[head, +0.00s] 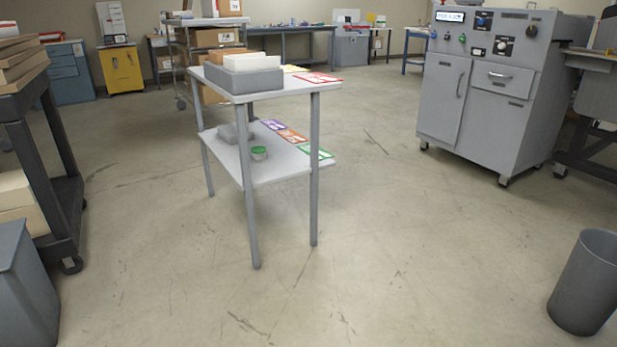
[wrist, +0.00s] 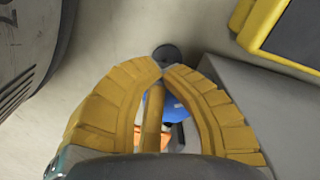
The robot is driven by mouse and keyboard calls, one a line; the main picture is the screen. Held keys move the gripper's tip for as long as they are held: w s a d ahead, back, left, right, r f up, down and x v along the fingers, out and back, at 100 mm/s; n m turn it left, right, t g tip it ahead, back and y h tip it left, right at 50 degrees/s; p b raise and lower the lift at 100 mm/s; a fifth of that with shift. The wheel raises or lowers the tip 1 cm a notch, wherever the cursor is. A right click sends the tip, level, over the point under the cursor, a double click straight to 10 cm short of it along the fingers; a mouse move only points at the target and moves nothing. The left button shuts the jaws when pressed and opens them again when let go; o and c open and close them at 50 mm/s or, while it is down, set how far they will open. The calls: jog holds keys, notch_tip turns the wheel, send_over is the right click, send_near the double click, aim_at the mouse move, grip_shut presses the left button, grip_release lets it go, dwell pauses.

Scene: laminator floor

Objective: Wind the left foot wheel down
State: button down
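My gripper (wrist: 162,68) shows in the wrist view. Its two yellow ribbed fingers bow around a gap and come together at the tips. A small dark round thing (wrist: 166,53) lies just beyond the tips; I cannot tell whether it is the left foot wheel or whether the tips touch it. A blue thing (wrist: 174,107) and a bit of orange show between the fingers. In the head view a grey machine with knobs and a display (head: 483,85) stands at the right on small feet or casters, one at its left front (head: 424,146). My gripper is not visible there.
In the wrist view a grey body (wrist: 270,105) with a yellow-framed dark panel (wrist: 295,35) stands at right, a grey ribbed shape (wrist: 30,50) at left. In the head view a two-shelf table (head: 312,90) stands centrally, a grey bin (head: 585,283) at right; the floor between is clear.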

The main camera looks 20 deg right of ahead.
notch_tip(320, 180, up, 6)
jog(key=p, duration=0.3)
jog(key=shift+f+p, duration=0.25)
jog(key=shift+p, duration=0.05)
jog(key=shift+a, duration=0.15)
